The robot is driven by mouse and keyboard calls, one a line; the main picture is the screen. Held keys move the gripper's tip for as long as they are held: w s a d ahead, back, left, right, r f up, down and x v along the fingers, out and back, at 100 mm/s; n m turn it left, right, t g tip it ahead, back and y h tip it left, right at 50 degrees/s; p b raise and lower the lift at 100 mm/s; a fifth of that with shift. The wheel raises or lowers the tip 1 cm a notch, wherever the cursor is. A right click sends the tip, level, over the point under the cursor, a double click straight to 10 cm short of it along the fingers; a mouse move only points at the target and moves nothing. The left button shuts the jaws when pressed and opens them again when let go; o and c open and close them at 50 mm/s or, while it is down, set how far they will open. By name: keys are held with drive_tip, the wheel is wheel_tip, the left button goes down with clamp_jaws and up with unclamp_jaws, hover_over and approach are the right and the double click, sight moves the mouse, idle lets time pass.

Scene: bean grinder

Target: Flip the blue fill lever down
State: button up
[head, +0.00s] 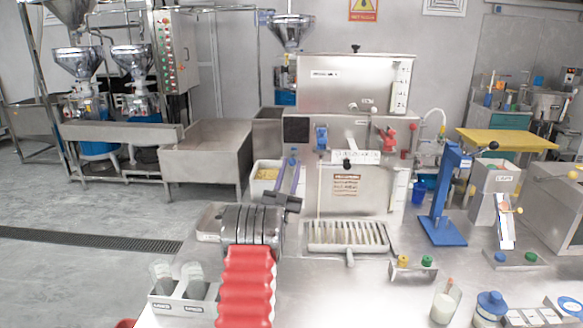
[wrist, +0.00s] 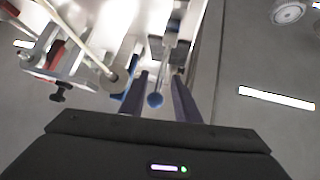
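A blue ball knob on a short grey rod, which looks like the blue fill lever (wrist: 155,99), shows in the wrist view between the fingers of my gripper (wrist: 160,92). The fingers are spread and I see a gap on each side of the knob. In the head view my gripper (head: 292,165) is at the left side of the steel machine (head: 345,85), with a blue knob (head: 292,161) between its fingertips. A blue handle (head: 321,137) sits on the machine's front panel. No touch on the knob is visible.
A red valve handle (head: 386,137) and a black knob (head: 347,163) are on the machine front. A slotted tray (head: 347,237) sits below. A yellow-filled bin (head: 266,174) stands behind my gripper. A blue press stand (head: 443,230) is on the right.

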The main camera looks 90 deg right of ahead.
drive_tip(key=v, duration=1.3)
drive_tip(key=shift+s, duration=0.25)
idle(0.4)
